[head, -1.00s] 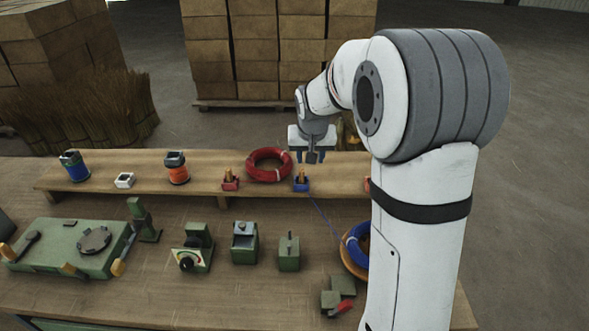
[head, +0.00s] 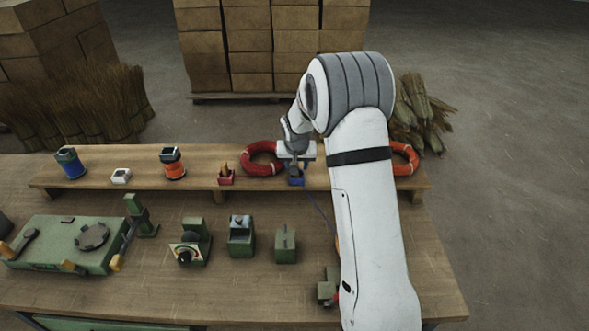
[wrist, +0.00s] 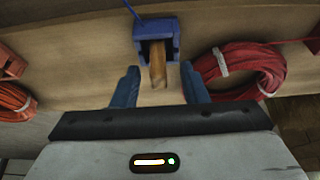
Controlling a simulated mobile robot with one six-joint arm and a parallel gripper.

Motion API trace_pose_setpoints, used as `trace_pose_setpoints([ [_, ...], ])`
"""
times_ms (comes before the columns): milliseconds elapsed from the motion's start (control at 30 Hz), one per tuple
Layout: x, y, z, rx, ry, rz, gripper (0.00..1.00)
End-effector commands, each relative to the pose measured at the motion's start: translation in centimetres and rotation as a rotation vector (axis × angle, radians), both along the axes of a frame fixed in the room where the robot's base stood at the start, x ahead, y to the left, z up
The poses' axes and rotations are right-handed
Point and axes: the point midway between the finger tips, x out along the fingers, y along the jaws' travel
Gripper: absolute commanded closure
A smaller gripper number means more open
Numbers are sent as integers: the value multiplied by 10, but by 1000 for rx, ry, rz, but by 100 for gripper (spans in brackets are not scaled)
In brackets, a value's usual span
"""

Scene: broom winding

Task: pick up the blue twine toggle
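The blue twine toggle is a short wooden peg (wrist: 158,62) standing in a blue holder (wrist: 156,34) on the raised wooden shelf. In the head view the blue holder (head: 297,179) shows just below my gripper (head: 297,160), and the peg is mostly hidden there. In the wrist view my gripper (wrist: 160,84) is open, with its two blue fingers apart. The peg's free end points toward the gap between the fingertips, and I see no contact. A thin blue twine (head: 318,209) runs from the holder down toward the bench.
A red coil (head: 262,159) lies close beside the blue holder, with a red holder (head: 226,178) farther left. An orange coil (head: 404,160) sits right of my arm. Green fixtures, including a green block (head: 286,246), stand on the bench (head: 220,290) in front of the shelf.

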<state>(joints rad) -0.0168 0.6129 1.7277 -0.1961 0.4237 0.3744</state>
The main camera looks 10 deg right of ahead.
Motion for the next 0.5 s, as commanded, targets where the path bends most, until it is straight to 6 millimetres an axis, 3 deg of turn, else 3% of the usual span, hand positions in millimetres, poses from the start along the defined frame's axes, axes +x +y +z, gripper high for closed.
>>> trace_pose_setpoints([
  [300, 2, -1, -5, 0, 0, -1, 61],
  [500, 2, -1, -5, 0, 0, -1, 77],
])
